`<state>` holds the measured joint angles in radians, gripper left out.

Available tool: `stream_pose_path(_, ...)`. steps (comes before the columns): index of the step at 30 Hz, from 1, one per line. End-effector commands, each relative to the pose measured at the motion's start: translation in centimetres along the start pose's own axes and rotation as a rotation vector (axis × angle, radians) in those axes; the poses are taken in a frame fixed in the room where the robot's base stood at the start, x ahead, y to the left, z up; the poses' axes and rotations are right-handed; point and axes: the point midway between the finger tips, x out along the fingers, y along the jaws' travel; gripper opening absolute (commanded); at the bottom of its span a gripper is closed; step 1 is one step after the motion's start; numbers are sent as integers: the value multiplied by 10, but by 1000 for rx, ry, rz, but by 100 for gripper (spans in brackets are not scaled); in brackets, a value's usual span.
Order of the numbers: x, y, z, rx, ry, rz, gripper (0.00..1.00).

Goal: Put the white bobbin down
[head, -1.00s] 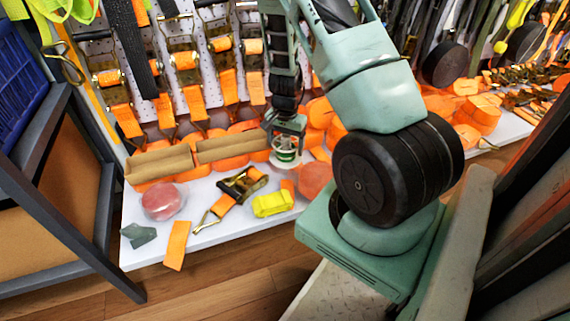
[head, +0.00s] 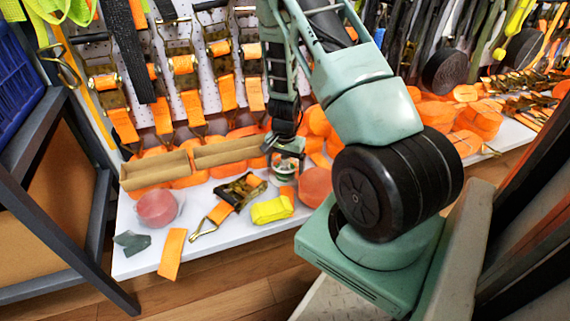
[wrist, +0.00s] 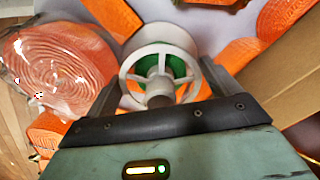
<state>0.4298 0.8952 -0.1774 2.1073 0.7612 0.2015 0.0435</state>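The white bobbin (wrist: 160,68), with green wound inside its spoked flanges, sits between the two fingers of my gripper (wrist: 161,72) in the wrist view. The fingers are against its sides. In the head view my gripper (head: 287,158) points down over the white shelf top, with the bobbin (head: 284,170) below it, partly covered by the fingers. The bobbin is at or just above the shelf surface; I cannot tell if it touches.
A yellow strap bundle (head: 272,209), a ratchet buckle (head: 238,190) and a clear-wrapped orange roll (head: 315,186) lie close by. Cardboard trays (head: 228,150) stand behind to the left. Another wrapped roll (head: 157,208) and a grey-green piece (head: 131,243) lie at the left.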

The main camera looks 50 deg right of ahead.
Motion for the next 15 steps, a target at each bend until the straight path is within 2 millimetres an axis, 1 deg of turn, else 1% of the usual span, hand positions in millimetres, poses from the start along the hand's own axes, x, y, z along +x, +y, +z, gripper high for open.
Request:
stream_pose_path(8, -3, 0, 0, 0, 0, 0, 88)
stream_pose_path(11, -12, 0, 0, -1, 1, -1, 88)
stream_pose_path(14, -30, -1, 0, -2, 2, -1, 88)
stream_pose_path(15, -39, 0, 0, 0, 2, -2, 88)
